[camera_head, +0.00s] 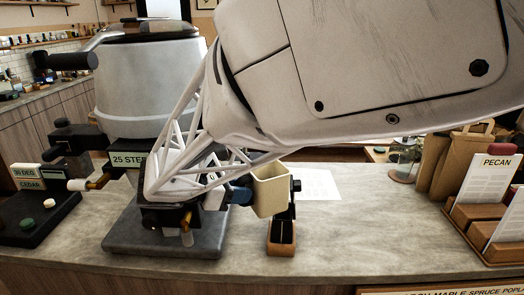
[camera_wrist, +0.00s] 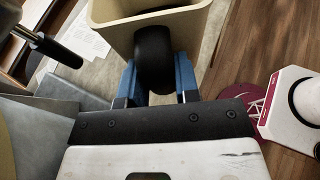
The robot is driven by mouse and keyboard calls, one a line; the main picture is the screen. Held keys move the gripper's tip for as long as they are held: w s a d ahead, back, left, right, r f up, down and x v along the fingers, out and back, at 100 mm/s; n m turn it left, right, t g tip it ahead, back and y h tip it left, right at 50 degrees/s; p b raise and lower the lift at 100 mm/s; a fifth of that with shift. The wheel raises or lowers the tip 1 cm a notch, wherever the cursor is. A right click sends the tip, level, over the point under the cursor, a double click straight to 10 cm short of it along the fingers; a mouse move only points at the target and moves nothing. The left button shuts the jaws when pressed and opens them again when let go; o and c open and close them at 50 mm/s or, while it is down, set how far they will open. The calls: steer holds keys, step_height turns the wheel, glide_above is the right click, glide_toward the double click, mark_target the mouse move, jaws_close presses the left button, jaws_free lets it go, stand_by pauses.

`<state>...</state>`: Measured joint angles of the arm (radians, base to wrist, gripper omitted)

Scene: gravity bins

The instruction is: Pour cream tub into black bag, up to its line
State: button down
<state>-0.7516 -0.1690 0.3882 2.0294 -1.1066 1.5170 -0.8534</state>
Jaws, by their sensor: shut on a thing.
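The cream tub (camera_head: 271,190) is held in the air over the counter, near a small wooden stand (camera_head: 282,238) with a dark upright part. It looks roughly upright in the head view. My gripper (camera_head: 241,194) is at the tub's left side, partly behind my arm. In the wrist view, the blue fingers (camera_wrist: 155,82) are shut on the tub's rounded black grip (camera_wrist: 154,55), below its cream rim (camera_wrist: 113,36). The tub's contents cannot be made out. I cannot pick out a black bag in either view.
A large pale grey machine (camera_head: 150,80) on a dark base (camera_head: 165,235) stands left of the tub. A black tray (camera_head: 35,220) is further left. Brown paper bags (camera_head: 462,155) and a wooden card holder (camera_head: 480,225) stand right. The counter (camera_head: 370,235) between is clear.

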mark_target(245, 174)
steer(key=shift+w+a+f, duration=0.2)
steer(key=shift+w+f, duration=0.25)
steer(key=shift+f, duration=0.05)
steer(key=shift+f, duration=0.15)
steer(key=shift+f, duration=1.25)
steer(key=shift+s+a+r+g+y, duration=0.15)
steer(key=shift+r+g+y, duration=0.3)
steer(key=shift+r+y, duration=0.55)
steer(key=shift+a+r+g+y, duration=0.15)
steer(key=shift+r+g+y, duration=0.3)
steer(key=shift+r+y, duration=0.5)
steer(key=shift+w+d+r+g+y, duration=0.15)
steer(key=shift+r+g+y, duration=0.2)
steer(key=shift+r+y, duration=0.35)
steer(key=shift+d+r+g+y, duration=0.2)
steer(key=shift+r+g+y, duration=0.2)
steer(key=shift+r+y, duration=0.3)
steer(key=shift+w+d+r+g+y, duration=0.15)
steer(key=shift+r+g+y, duration=0.2)
steer(key=shift+r+y, duration=0.35)
steer(key=shift+r, duration=0.15)
steer(key=shift+w+d+r+g+y, duration=0.1)
steer(key=shift+d+r+g+y, duration=0.1)
steer(key=shift+r+y, duration=0.2)
steer(key=shift+w+d+r+g+y, duration=0.15)
steer(key=shift+r+g+y, duration=0.1)
steer(key=shift+r, duration=0.15)
